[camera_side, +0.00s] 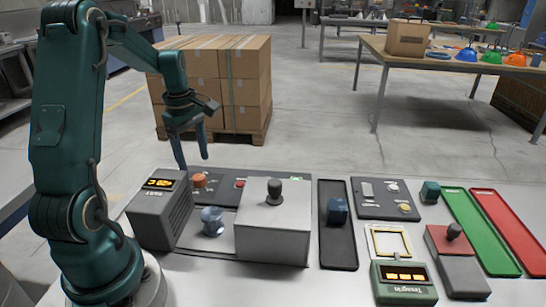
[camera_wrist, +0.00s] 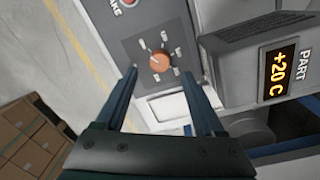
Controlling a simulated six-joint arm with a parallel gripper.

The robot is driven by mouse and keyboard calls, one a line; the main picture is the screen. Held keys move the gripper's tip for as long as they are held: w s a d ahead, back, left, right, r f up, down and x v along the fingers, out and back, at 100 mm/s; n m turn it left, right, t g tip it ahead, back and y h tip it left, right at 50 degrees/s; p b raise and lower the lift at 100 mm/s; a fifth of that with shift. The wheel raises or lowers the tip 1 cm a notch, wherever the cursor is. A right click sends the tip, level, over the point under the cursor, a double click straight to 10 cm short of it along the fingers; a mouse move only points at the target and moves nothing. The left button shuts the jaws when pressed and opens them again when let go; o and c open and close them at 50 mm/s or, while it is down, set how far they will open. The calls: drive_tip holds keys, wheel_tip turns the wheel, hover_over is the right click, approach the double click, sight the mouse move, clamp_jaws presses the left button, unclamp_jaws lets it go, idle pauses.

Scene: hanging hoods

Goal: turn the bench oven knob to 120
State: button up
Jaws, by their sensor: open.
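The oven knob (camera_wrist: 160,61) is a round orange knob on a dark grey panel, with small pale marks around it that are too small to read. A light pointer line seems to show on it, but its setting cannot be told. The knob also shows in the side view (camera_side: 199,181), at the back left of the bench. My gripper (camera_side: 192,161) is open and empty above the knob, apart from it. In the wrist view the fingers of my gripper (camera_wrist: 160,73) lie either side of the knob. A display box (camera_wrist: 280,72) reads PART +20 C.
The grey display box (camera_side: 160,215) stands left of the knob. A pale box with a dark knob (camera_side: 273,225) and a blue-grey round piece (camera_side: 212,221) stand to the right and front. Black, green (camera_side: 480,230) and red trays lie further right. Stacked cartons (camera_side: 225,85) stand behind the bench.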

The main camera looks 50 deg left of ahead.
sight(198, 177)
drive_tip(key=shift+w+f, duration=0.15)
drive_tip(key=shift+f, duration=2.2)
clamp_jaws()
